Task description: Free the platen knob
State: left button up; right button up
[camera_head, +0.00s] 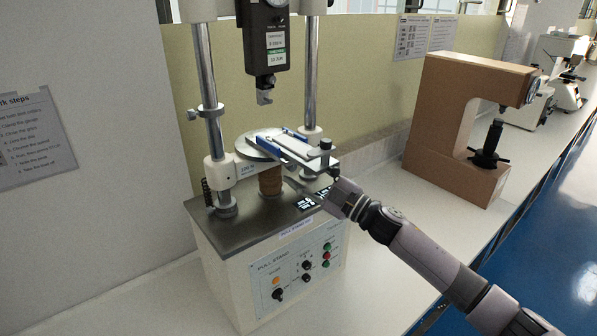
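A pull stand (225,245) with two steel columns stands on the bench at centre left. Its round grey platen (250,146) sits above a brown cylinder (270,181). A flat white and blue object (285,150) lies across the platen and reaches past its right edge. A small dark-topped knob (325,146) stands at the right end of this object; I cannot tell which part it is fixed to. My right gripper (318,185) is just below that end, above the stand's dark top. Its fingers are small and partly hidden, so their opening and any contact are unclear. My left gripper is out of view.
A black force gauge (266,40) with a hook hangs above the platen. The stand's front panel (297,268) carries several knobs and buttons. A brown C-shaped tester (432,110) stands to the right, with white instruments (555,60) beyond. The bench front right of the stand is clear.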

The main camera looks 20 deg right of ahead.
jog(key=v, duration=0.7)
jog(key=shift+f, duration=0.1)
